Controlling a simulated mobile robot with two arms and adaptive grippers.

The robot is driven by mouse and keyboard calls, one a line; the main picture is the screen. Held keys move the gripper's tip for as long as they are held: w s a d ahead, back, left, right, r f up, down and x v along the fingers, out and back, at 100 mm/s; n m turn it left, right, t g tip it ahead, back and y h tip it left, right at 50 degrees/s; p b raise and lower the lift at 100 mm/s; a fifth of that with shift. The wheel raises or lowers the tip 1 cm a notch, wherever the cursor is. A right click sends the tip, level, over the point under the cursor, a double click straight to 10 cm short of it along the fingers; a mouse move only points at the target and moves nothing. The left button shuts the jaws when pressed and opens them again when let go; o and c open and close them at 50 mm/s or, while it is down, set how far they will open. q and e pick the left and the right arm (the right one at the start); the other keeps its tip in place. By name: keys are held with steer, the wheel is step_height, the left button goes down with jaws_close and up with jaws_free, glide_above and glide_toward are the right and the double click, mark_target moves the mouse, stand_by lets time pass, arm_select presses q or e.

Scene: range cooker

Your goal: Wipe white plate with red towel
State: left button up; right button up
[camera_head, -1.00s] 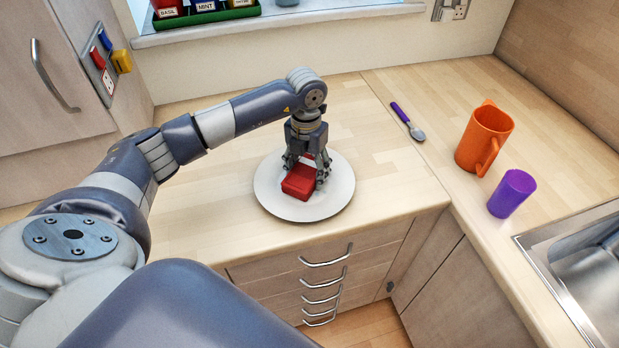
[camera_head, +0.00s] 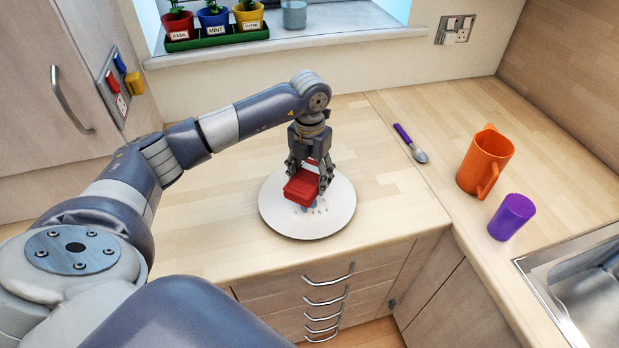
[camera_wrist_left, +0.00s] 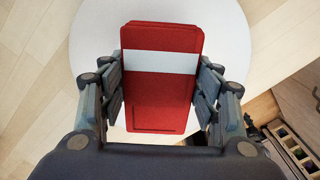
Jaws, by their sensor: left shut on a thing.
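The white plate (camera_head: 335,222) lies on the wooden worktop near its front edge. Several small blue-grey spots (camera_head: 318,210) show on it beside and below the red towel. The folded red towel (camera_head: 301,188), with a pale stripe, is in my left gripper (camera_head: 311,178), which is shut on it. The towel appears a little above the plate. In the left wrist view, the towel (camera_wrist_left: 160,105) sits between both fingers over the plate (camera_wrist_left: 88,45); its underside is hidden. My right gripper is not in view.
A purple-handled spoon (camera_head: 410,143), orange mug (camera_head: 485,160) and purple cup (camera_head: 511,217) stand or lie to the right, near the sink (camera_head: 580,290). Herb pots (camera_head: 214,20) are on the windowsill. The worktop beside the plate is clear.

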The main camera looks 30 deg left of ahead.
mark_target(310, 175)
arm_select(q)
steer(key=shift+r, duration=0.45)
steer(key=shift+r+p, duration=1.05)
steer(key=shift+r, duration=0.5)
